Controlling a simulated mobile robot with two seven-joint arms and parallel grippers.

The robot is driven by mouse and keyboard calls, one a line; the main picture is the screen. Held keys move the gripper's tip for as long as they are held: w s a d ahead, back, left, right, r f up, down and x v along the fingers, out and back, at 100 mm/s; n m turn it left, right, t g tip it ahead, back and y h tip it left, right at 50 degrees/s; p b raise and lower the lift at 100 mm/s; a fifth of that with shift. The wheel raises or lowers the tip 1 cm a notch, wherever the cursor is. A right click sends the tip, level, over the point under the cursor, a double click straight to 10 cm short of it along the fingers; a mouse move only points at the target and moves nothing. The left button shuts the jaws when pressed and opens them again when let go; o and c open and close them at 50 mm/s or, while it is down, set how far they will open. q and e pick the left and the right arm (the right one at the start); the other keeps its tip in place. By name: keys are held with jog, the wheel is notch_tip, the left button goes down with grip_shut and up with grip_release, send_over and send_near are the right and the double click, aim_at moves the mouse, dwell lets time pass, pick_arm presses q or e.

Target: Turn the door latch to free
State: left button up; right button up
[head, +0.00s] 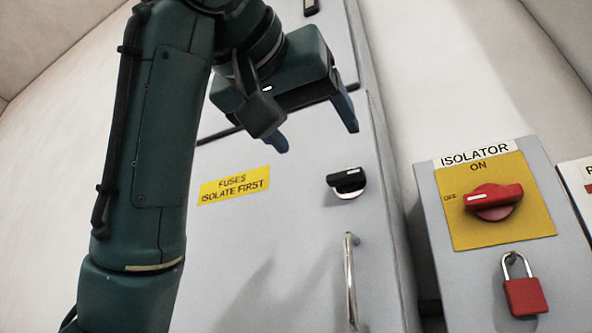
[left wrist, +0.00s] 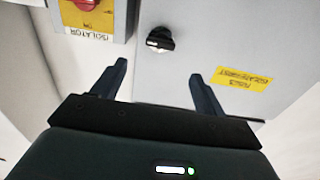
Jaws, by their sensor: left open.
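The door latch (head: 347,182) is a black knob with a white mark on the grey cabinet door, above the metal door handle (head: 350,280). Its white mark lies about level in the head view. My left gripper (head: 318,125) is above the latch in the head view, open and apart from it, with nothing between its fingers. In the left wrist view the latch (left wrist: 160,39) shows beyond the two spread fingertips (left wrist: 158,70), roughly midway between them. My right gripper is in neither view.
A yellow label reading "FUSES ISOLATE FIRST" (head: 235,186) is left of the latch. To the right, the isolator box carries a red rotary switch (head: 493,201) and a red padlock (head: 525,293). The door handle sticks out below the latch.

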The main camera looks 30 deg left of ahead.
pick_arm(q)
jog(key=shift+s+a+b, duration=0.1)
jog(key=shift+s+b, duration=0.4)
jog(key=shift+s, duration=1)
